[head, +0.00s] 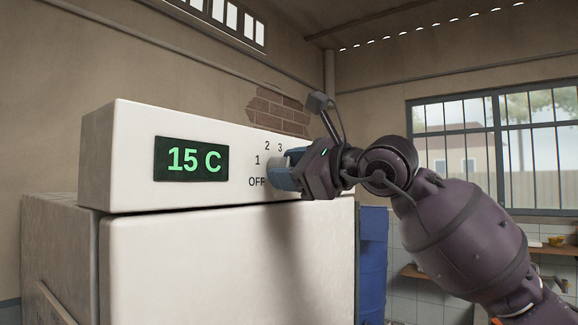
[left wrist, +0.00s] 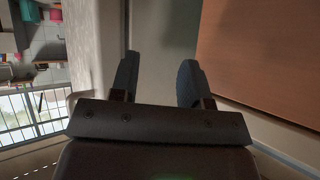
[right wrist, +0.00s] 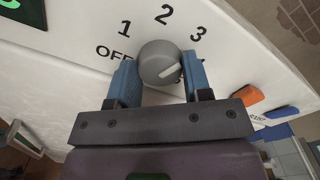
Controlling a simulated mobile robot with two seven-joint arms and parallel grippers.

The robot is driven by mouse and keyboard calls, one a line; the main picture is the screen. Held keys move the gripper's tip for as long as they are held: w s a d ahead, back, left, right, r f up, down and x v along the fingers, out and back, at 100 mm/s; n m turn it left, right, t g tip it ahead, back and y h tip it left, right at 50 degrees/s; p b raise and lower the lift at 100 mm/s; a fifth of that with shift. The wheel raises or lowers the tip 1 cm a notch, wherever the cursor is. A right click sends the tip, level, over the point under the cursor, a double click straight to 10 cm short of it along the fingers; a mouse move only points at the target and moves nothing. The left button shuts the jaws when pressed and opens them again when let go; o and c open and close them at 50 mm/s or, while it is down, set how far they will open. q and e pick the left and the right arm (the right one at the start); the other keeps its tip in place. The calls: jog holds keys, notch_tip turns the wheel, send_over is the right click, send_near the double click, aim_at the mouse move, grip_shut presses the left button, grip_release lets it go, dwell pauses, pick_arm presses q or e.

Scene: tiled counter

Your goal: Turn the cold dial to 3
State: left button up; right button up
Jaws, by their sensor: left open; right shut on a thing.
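The cold dial (right wrist: 155,58) is a round grey knob on the white panel of the fridge (head: 130,165). Printed OFF, 1, 2 and 3 run around it; another mark at its lower right is mostly hidden. The knob's white pointer line lies on its lower right part, to the right of centre. My right gripper (right wrist: 160,70) is shut on the dial, one blue finger on each side. In the head view the right gripper (head: 286,170) covers most of the dial. My left gripper (left wrist: 158,75) is open and empty in the left wrist view.
A green display (head: 191,159) left of the dial reads 15 C. A blue barrel (head: 373,255) stands right of the fridge. A brown panel (left wrist: 265,55) is near the left gripper.

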jog(key=shift+m, duration=0.4)
jog(key=o, duration=0.9)
jog(key=shift+d, duration=0.1)
jog(key=b+v, duration=0.1)
jog(key=v, duration=0.9)
jog(key=shift+s+d, duration=0.25)
